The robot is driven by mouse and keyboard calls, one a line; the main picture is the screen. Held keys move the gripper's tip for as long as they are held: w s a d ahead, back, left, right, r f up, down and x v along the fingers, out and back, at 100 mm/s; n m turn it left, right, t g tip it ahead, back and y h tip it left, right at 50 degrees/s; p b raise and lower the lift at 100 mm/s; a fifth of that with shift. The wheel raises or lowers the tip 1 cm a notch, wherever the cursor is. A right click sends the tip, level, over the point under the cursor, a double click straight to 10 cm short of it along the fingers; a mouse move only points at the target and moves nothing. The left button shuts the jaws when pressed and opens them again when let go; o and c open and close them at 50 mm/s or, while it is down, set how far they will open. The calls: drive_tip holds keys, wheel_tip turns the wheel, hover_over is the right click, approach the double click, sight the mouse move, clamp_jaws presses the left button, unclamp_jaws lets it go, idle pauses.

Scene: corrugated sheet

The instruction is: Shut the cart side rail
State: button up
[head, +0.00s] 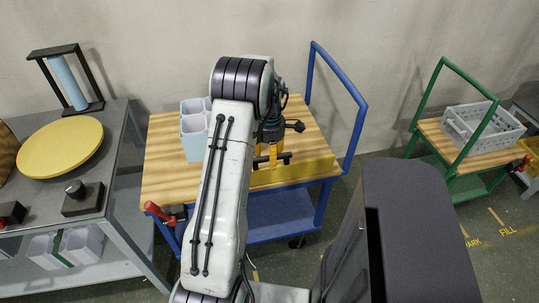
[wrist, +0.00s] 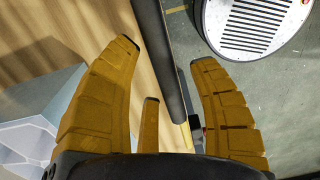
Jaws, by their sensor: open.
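The blue cart has a wooden top (head: 165,165) and stands in the middle of the head view. Its yellow side rail (head: 310,170) runs along the front right edge of the top; its exact tilt is hard to judge. A dark bar (wrist: 160,50), seemingly the rail's handle, runs between my fingers in the wrist view. My gripper (head: 272,152) is open above the rail. In the wrist view (wrist: 163,52) one finger is over the wood and the other over the floor. I cannot tell whether either finger touches the bar. My arm hides part of the cart.
A white divided bin (head: 193,130) stands on the cart top, left of my gripper; a red-handled clamp or latch (head: 153,208) is at the front left corner. A grey bench (head: 110,130) stands left. A green cart (head: 480,160) with a grey crate (head: 485,122) stands right.

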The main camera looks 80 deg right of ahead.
drive_tip(key=shift+r, duration=0.15)
wheel_tip(320, 180, up, 12)
idle(0.6)
drive_tip(key=shift+d, duration=0.1)
idle(0.7)
